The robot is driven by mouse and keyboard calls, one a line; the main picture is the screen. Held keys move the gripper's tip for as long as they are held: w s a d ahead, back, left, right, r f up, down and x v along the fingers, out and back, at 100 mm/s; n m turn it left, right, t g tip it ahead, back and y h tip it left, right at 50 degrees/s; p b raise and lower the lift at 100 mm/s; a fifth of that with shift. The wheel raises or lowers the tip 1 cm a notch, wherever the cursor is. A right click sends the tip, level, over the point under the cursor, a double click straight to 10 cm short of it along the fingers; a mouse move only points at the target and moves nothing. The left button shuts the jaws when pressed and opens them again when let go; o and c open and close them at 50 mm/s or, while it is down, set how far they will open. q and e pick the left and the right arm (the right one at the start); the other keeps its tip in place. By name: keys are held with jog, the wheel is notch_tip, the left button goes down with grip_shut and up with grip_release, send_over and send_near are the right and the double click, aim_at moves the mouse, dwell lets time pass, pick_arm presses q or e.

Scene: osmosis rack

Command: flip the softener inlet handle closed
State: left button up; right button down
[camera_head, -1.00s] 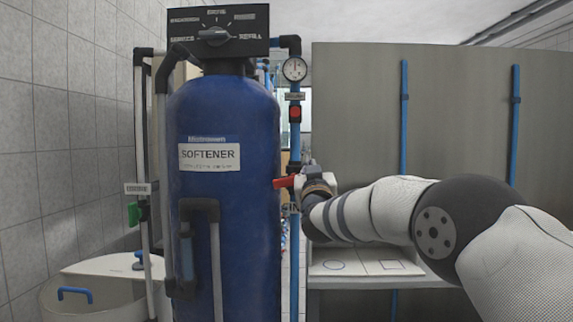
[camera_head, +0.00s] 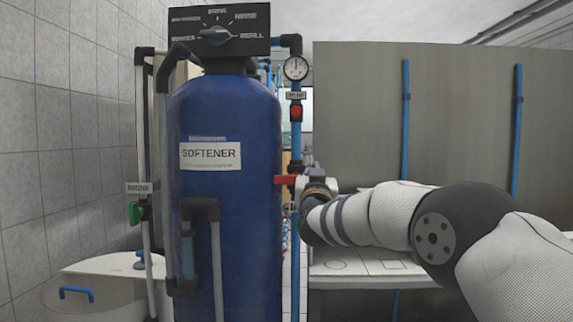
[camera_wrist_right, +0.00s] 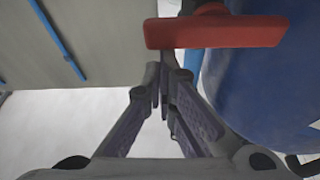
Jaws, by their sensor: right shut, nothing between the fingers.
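The red handle (camera_head: 287,180) sits on the blue vertical pipe just right of the blue softener tank (camera_head: 225,230). It lies level, crosswise to the pipe. My right gripper (camera_head: 312,180) is at the handle's right end in the head view, its fingers mostly hidden by my own wrist. In the right wrist view the handle (camera_wrist_right: 215,33) is a red bar just beyond the fingertips of my right gripper (camera_wrist_right: 165,85). The fingers are shut with nothing between them. I cannot tell whether they touch the handle. My left gripper is not in view.
A pressure gauge (camera_head: 296,68) and a red button (camera_head: 296,113) are on the pipe above the handle. A green handle (camera_head: 135,213) is left of the tank. A white bin (camera_head: 85,300) stands lower left. A grey panel (camera_head: 360,110) stands behind my right arm.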

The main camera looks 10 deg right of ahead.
jog(key=v, duration=1.2)
jog(key=s+f+n+g+y, duration=0.1)
jog(key=s+f+g+y, duration=0.1)
jog(key=f, duration=0.8)
jog(key=s+f+n+g+y, duration=0.1)
jog(key=f+g, duration=0.1)
jog(key=f, duration=0.7)
jog(key=s+d+f+n+g+y+p, duration=0.1)
jog(key=s+f+g, duration=0.2)
jog(key=s+f, duration=0.55)
jog(key=s+f+n+g+y+p, duration=0.1)
jog(key=s+f+g, duration=0.4)
jog(key=f, duration=0.7)
jog(key=s+f+g+y, duration=0.1)
jog(key=s+f+g, duration=0.3)
jog(key=s, duration=0.8)
jog(key=s+f+g, duration=0.2)
jog(key=s+f, duration=0.4)
jog(key=s, duration=0.5)
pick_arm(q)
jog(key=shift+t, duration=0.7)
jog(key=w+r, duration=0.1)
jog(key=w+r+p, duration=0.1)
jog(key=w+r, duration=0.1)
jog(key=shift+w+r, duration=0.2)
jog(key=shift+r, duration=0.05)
pick_arm(e)
jog(key=s+d+g, duration=0.1)
jog(key=s+g, duration=0.4)
jog(key=s, duration=1.4)
